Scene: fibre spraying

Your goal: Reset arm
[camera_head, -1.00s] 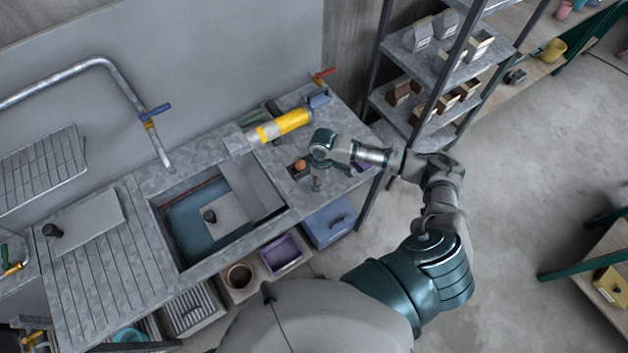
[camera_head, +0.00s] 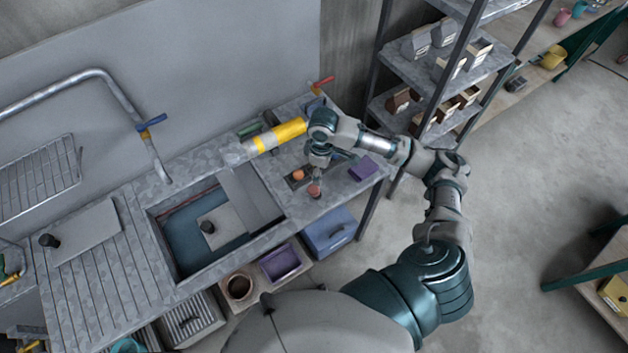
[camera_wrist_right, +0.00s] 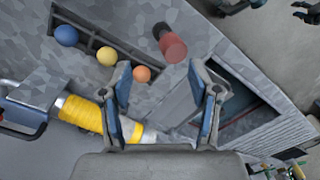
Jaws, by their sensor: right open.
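My right gripper (camera_head: 318,160) is over the right end of the grey counter (camera_head: 200,165), its arm reaching in from the right. In the right wrist view its two blue-padded fingers (camera_wrist_right: 161,95) are spread apart with nothing between them. A red, dark-ended cylinder (camera_wrist_right: 171,46) stands on the counter beyond the fingertips, apart from them; it also shows just below the gripper in the head view (camera_head: 314,191). Blue (camera_wrist_right: 67,35), yellow (camera_wrist_right: 107,56) and orange (camera_wrist_right: 142,74) balls sit in a dark slotted holder.
A yellow-banded cylinder (camera_head: 278,135) lies behind the gripper, close to my wrist. A purple block (camera_head: 363,168) lies at the counter's right end. The sink (camera_head: 195,235) is to the left. A metal shelf with small houses (camera_head: 415,43) stands at the back right.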

